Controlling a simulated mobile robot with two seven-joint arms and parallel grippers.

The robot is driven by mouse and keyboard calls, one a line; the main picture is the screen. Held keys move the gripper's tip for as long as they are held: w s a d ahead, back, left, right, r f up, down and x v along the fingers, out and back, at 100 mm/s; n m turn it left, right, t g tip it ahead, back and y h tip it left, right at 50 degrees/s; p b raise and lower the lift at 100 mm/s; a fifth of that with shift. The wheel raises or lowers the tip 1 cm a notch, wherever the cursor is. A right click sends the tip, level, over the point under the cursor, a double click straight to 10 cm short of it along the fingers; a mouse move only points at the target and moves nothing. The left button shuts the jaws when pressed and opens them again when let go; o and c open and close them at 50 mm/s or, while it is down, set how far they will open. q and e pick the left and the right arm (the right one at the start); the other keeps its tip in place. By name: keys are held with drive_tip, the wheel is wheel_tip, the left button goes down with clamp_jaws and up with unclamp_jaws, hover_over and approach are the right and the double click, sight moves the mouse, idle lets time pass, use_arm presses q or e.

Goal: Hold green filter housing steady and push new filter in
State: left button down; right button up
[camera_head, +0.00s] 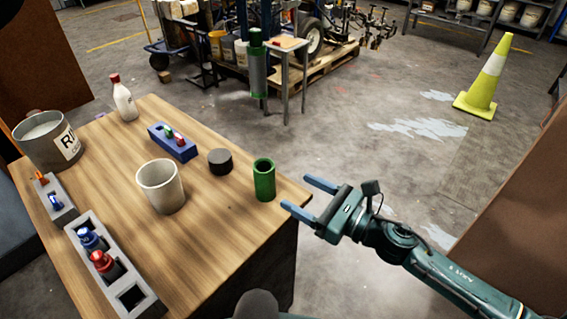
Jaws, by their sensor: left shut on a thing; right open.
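A green open-topped cylinder (264,182), which looks like the filter housing, stands upright near the right edge of the wooden table. Its inside is dark, and I cannot tell whether it holds anything. My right gripper (296,193) is open and empty just right of this cylinder, its two blue fingers apart and pointing left towards it, not visibly touching. A second green cylinder (257,66), see-through with a darker top, is upright in front of the striper machine; what holds it is unclear. I cannot pick out a new filter. My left gripper is not in view.
On the wooden table (225,225) stand a dark round cap (220,161), a white cup (161,187), a blue holder (172,142), a grey block (113,268) with coloured-top pieces, a paint can (47,141) and a white bottle (123,98). A yellow cone (484,80) stands on the floor.

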sight(272, 177)
drive_tip(key=x, duration=1)
drive_tip(key=shift+w+a, duration=0.2)
drive_tip(key=c, duration=1.3)
use_arm(q)
drive_tip(key=shift+n, duration=0.5)
wheel_tip(272, 177, down, 10)
drive_tip(key=shift+f, duration=2.7)
